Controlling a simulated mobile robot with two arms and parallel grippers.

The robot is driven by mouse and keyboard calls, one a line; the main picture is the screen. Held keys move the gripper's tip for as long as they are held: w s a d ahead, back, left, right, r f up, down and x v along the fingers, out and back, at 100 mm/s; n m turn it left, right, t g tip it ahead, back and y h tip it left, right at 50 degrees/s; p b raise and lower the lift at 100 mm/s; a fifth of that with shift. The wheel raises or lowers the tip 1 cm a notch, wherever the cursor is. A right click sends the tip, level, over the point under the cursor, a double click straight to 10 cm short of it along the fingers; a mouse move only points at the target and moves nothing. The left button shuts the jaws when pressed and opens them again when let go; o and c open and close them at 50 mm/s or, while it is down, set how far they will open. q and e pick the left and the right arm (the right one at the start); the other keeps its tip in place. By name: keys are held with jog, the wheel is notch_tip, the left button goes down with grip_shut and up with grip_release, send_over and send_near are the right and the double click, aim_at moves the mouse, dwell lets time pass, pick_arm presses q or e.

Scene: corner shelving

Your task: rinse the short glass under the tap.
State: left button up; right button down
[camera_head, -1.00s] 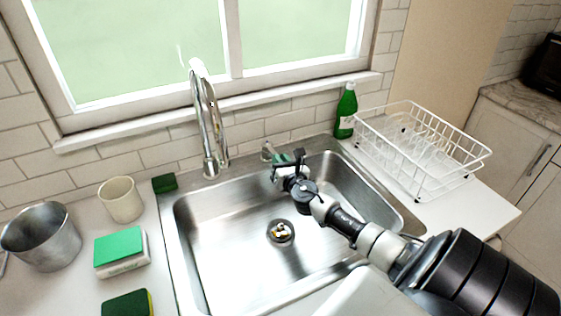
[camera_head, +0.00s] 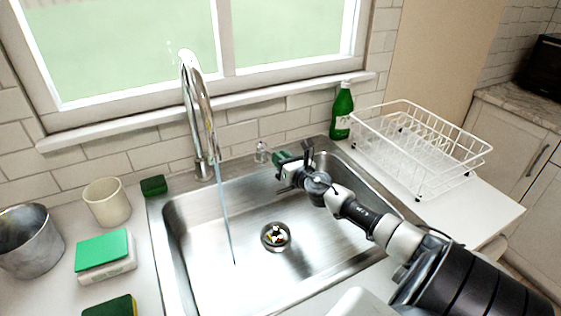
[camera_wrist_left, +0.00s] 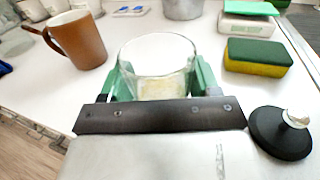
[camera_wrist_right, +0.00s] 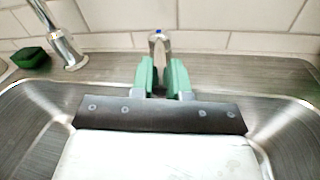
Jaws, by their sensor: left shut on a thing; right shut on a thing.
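The short glass (camera_wrist_left: 158,55) is clear, with a yellowish patch showing low inside it. My left gripper (camera_wrist_left: 158,78) is shut on it, with a green finger on each side; this arm is out of the head view. The chrome tap (camera_head: 200,115) stands behind the sink (camera_head: 185,235), and a thin stream of water (camera_head: 227,220) falls from its spout into the basin. My right gripper (camera_head: 283,163) is at the tap handle (camera_wrist_right: 158,40) right of the spout, its fingers (camera_wrist_right: 162,75) shut on the handle.
A white dish rack (camera_head: 420,150) and a green bottle (camera_head: 342,112) stand at the right. A beige cup (camera_head: 106,203), a metal pot (camera_head: 28,243) and sponges (camera_head: 108,307) stand at the left. A brown mug (camera_wrist_left: 77,40) is near the glass.

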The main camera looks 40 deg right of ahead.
jog(key=c, duration=1.1)
grip_release()
jog(key=s+a+b, duration=0.1)
jog(key=s, duration=1.1)
jog(key=shift+a, duration=0.3)
jog(key=shift+r, duration=0.1)
